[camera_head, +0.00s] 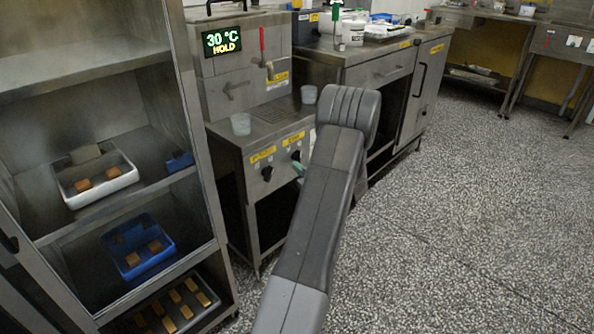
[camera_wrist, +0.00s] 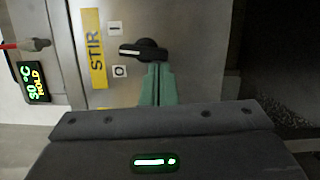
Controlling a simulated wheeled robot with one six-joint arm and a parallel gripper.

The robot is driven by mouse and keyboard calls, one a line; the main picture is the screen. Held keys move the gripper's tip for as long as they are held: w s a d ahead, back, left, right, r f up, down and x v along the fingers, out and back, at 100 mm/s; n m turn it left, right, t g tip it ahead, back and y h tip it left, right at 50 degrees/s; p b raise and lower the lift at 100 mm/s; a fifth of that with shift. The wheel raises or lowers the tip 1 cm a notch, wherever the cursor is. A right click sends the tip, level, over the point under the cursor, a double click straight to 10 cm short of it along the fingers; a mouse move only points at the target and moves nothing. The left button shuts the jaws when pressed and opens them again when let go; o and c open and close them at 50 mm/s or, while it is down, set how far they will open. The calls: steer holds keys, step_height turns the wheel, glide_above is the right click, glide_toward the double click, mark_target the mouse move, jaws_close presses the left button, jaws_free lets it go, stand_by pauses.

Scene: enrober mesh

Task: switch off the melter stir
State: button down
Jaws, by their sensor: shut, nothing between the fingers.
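The melter (camera_head: 237,100) stands at left centre, its display (camera_head: 221,42) reading 30 °C HOLD. In the wrist view the black stir knob (camera_wrist: 150,50) sits beside a yellow STIR label (camera_wrist: 94,48). Its white pointer lies towards picture left, between the I mark (camera_wrist: 115,28) and the 0 mark (camera_wrist: 120,71). My gripper's green fingers (camera_wrist: 157,70) are shut with nothing between them. Their tips are right at the knob's lower side; whether they touch it I cannot tell. In the head view my gripper (camera_head: 298,168) is mostly hidden behind my arm, near the right-hand knob (camera_head: 296,156).
A second knob (camera_head: 267,173) is on the same panel, left of the stir knob. A red-handled tap (camera_head: 264,57) and a cup (camera_head: 240,124) are above. A steel shelf rack (camera_head: 205,180) with trays stands close on the left. The floor at right is clear.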

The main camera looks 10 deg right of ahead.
steer(key=shift+w+d+f+n+t+y+b, duration=0.15)
steer(key=shift+n+b, duration=0.1)
steer(key=shift+n, duration=0.4)
steer(key=shift+d+f+n+t+y+b, duration=0.1)
steer(key=shift+f+n+t+y+b, duration=0.1)
steer(key=shift+n, duration=0.45)
steer(key=shift+w+d+f+p, duration=0.15)
steer(key=shift+d+p, duration=0.05)
steer(key=shift+p, duration=0.15)
stand_by(2.4)
